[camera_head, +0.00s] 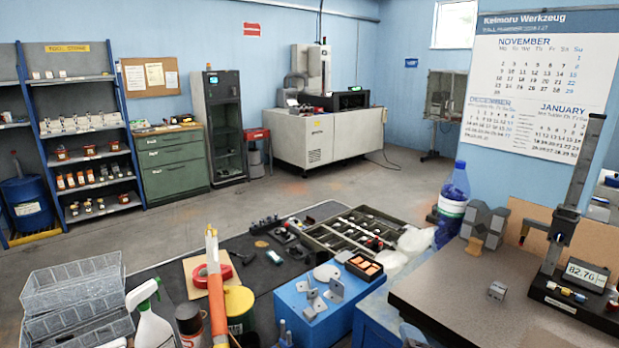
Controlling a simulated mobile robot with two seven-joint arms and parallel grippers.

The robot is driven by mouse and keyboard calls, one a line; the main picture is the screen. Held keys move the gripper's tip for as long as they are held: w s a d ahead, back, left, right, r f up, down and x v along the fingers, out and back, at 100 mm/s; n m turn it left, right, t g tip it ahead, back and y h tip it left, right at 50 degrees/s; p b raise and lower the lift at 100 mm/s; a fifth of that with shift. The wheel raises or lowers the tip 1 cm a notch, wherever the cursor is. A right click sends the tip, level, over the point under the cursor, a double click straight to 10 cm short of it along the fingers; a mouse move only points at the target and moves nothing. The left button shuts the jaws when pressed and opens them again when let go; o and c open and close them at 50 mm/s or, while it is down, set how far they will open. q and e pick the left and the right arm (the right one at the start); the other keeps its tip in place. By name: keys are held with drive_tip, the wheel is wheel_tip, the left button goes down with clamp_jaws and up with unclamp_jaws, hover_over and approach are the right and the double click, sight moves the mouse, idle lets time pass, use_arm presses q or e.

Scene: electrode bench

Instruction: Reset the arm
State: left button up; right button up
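I make out neither my left nor my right gripper in the head view. A workbench fills the near part of the picture. On it is a blue block (318,322) carrying several grey metal parts, one of them a grey bracket (345,287). A grey stone plate (463,300) at the right bears a small grey metal block (497,291) and a height gauge (572,215) with a digital display reading about 82.76.
A compartment tray (318,236) lies on the black mat (262,275). A blue bottle (453,205) stands behind the plate. Shelves and machines are far back.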

drive_tip(key=s+d+f+m+g, duration=0.1)
drive_tip(key=s+d+f+m, duration=0.3)
drive_tip(key=f, duration=0.4)
drive_tip(key=s+d+f+m+g+b, duration=0.1)
drive_tip(key=s+d+f+m, duration=0.3)
drive_tip(key=f, duration=0.5)
drive_tip(key=s+d+f+m+g+b, duration=0.1)
drive_tip(key=s+d+f+m, duration=0.2)
drive_tip(key=s+f, duration=0.5)
drive_tip(key=shift+d+f+m+g+y, duration=0.4)
drive_tip(key=shift+d+f, duration=0.1)
drive_tip(key=shift+d, duration=0.15)
